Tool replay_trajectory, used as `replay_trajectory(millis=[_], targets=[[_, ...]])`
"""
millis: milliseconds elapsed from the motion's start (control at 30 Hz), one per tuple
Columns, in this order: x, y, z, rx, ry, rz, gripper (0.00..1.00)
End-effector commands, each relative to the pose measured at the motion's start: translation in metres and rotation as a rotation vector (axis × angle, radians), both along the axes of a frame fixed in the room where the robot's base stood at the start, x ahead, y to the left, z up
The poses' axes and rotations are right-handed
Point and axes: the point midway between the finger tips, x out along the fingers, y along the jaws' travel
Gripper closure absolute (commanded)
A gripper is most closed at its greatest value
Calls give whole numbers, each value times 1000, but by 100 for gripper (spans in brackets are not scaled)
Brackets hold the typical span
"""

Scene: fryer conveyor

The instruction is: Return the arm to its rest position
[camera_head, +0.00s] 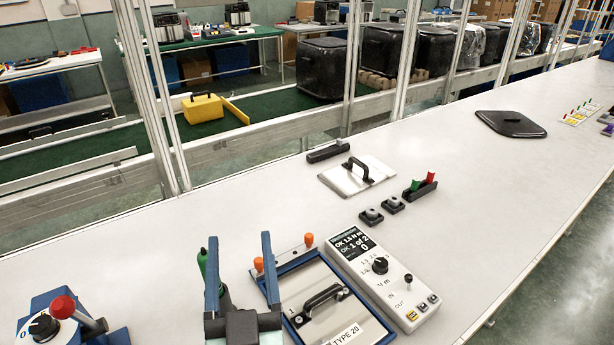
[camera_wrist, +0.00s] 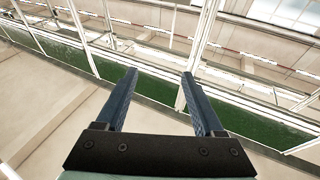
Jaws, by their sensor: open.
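My gripper (camera_head: 239,262) shows at the bottom of the head view, with its two blue fingers upright and spread apart. It is open, with nothing between the fingers. In the wrist view my gripper (camera_wrist: 157,85) is also open and empty, and its fingers point toward the metal frame and green conveyor beyond the table. In the head view it appears just left of the blue-framed TYPE 20 plate (camera_head: 370,322). A green-handled tool (camera_head: 202,264) shows behind the left finger, partly hidden.
A white torque meter (camera_head: 395,285) lies right of the plate. A red-knobbed blue device (camera_head: 62,308) is at bottom left. A white lid with handle (camera_head: 345,180) and a black lid (camera_head: 510,124) lie farther back. Metal posts (camera_head: 347,90) line the far edge. The table's middle right is clear.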

Motion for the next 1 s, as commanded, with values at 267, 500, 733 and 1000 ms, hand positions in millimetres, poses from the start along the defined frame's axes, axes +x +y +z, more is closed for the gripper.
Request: replay_trajectory(millis=[267,500,733,1000], targets=[[-1,-53,211,55,-296,-125,30],[-53,-79,324,35,-481,-178,30],[-74,-84,351,18,-531,-191,30],[-74,-84,351,18,-531,-191,30]])
